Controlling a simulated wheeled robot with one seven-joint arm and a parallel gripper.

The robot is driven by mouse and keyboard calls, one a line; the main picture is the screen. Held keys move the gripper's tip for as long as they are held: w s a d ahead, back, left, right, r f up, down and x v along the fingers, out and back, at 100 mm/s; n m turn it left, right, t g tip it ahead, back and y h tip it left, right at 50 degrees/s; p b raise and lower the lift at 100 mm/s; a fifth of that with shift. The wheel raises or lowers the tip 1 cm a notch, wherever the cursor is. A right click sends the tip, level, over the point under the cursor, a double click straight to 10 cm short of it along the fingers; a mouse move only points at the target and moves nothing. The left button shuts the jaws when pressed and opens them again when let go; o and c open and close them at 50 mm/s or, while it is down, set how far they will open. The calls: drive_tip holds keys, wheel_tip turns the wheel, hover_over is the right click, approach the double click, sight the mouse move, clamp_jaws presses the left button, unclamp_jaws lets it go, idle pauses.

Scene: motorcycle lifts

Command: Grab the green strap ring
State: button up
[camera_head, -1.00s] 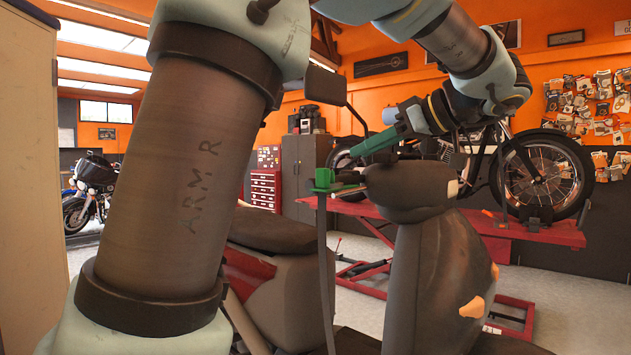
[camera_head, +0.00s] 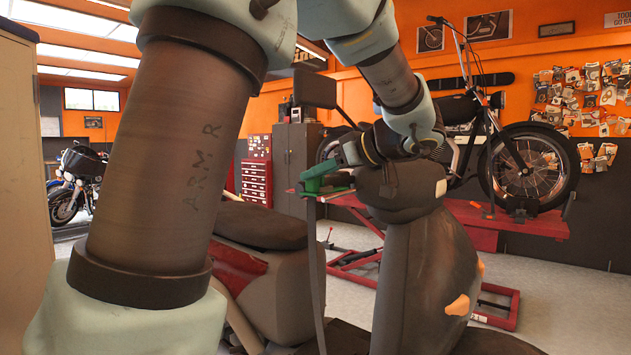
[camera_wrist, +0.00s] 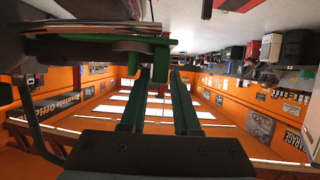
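The green strap ring (camera_head: 322,184) sits at the top of a dark upright strap (camera_head: 312,255), beside the grey motorcycle front (camera_head: 410,190). My gripper (camera_head: 332,176) is right at the ring in the head view, partly blending with it. In the wrist view the green ring (camera_wrist: 160,62) shows at the top, by the fingertips. One of its prongs appears between my fingers and another near the left fingertip. My gripper's two dark green fingers (camera_wrist: 158,76) are apart with a clear gap. Whether they touch the ring I cannot tell.
A black mirror (camera_head: 315,88) stands just above the ring. The scooter seat (camera_head: 258,225) is left of the strap. A red lift (camera_head: 520,222) with another motorcycle is behind. A red tool chest (camera_head: 256,180) stands further back.

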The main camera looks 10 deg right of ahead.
clamp_jaws()
drive_tip(key=shift+r, duration=0.1)
idle(0.5)
